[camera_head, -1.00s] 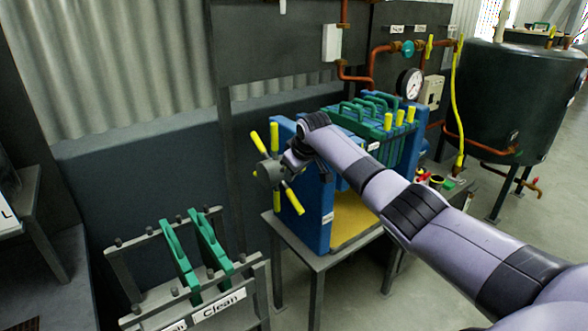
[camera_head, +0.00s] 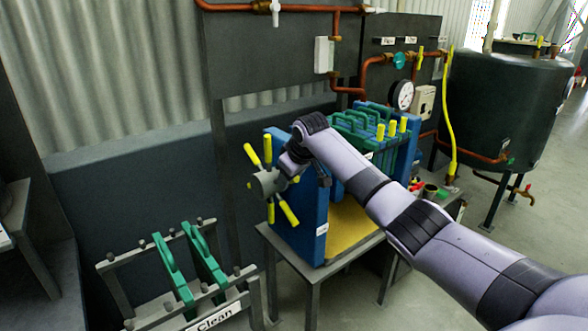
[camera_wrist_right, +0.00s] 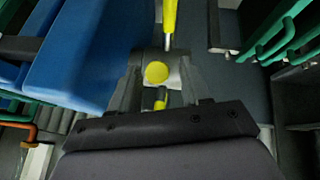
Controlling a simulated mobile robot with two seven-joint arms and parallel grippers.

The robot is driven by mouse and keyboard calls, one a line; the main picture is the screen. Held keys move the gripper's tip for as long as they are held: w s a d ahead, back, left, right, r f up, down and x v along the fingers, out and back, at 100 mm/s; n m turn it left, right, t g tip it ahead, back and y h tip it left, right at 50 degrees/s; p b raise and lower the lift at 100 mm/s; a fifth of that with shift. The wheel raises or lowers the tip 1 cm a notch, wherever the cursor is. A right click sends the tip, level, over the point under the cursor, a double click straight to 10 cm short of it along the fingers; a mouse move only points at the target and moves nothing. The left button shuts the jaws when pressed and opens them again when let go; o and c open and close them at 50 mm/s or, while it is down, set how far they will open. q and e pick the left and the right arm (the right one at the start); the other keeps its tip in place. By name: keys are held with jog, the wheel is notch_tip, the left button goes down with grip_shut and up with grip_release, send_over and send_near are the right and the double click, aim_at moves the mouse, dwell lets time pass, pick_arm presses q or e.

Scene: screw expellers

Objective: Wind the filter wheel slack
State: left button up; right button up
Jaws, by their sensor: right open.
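The filter wheel is a grey hub (camera_head: 265,183) with several yellow spokes, on the near end of the blue filter press (camera_head: 300,215). My right gripper (camera_head: 287,172) is at the wheel, at its upper right in the head view, partly hidden by my own wrist. In the right wrist view, the open gripper's (camera_wrist_right: 158,90) two fingers stand either side of a yellow spoke seen end-on (camera_wrist_right: 156,72), with the grey hub behind. Another spoke (camera_wrist_right: 169,22) points away at the top. I cannot tell whether the fingers touch anything. My left gripper is not in view.
A rack labelled Clean (camera_head: 215,318) with green-handled plates (camera_head: 172,268) stands at lower left. Copper pipes, a gauge (camera_head: 402,95) and a dark green tank (camera_head: 503,105) are behind. Floor shows between press and rack.

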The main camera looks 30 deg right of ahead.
jog(key=shift+v, duration=1.95)
